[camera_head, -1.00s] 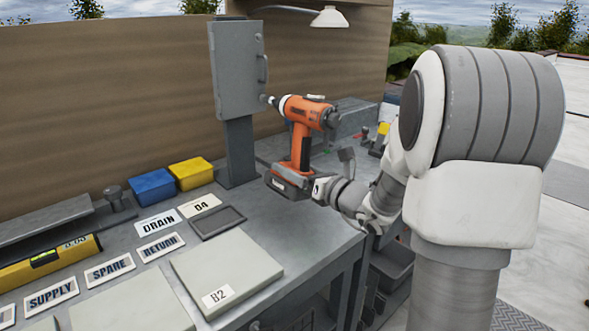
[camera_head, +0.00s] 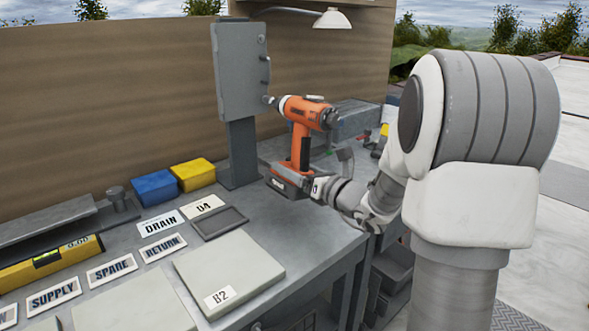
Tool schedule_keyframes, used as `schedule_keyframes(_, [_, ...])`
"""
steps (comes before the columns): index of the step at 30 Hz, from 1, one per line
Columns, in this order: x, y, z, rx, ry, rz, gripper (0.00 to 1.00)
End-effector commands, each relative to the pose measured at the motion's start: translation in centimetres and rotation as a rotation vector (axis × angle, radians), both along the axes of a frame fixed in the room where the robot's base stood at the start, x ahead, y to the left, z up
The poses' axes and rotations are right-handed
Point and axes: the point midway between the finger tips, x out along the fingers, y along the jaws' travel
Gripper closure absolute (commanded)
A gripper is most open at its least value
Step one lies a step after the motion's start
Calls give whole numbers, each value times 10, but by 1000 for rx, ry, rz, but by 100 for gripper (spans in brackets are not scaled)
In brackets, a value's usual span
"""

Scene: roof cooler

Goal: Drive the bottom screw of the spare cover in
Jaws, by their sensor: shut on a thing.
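The spare cover seems to be the grey panel (camera_head: 238,70) standing upright on a grey post at the back of the bench. A handle and a small screw head (camera_head: 261,39) show along its right edge. My gripper (camera_head: 318,188) is shut on the orange drill (camera_head: 302,130), at its dark battery base. The drill is upright, with its nose pointing left at the panel's lower right edge. Its tip (camera_head: 267,99) is at or very near that edge; I cannot tell whether it touches. The bottom screw itself is not discernible there.
A lamp (camera_head: 331,19) hangs above. Clutter stands behind the drill.

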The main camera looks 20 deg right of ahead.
Motion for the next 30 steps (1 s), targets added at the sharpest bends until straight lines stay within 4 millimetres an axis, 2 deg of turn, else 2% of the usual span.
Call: schedule_keyframes(30, [10,5,5,0,-10,2,100])
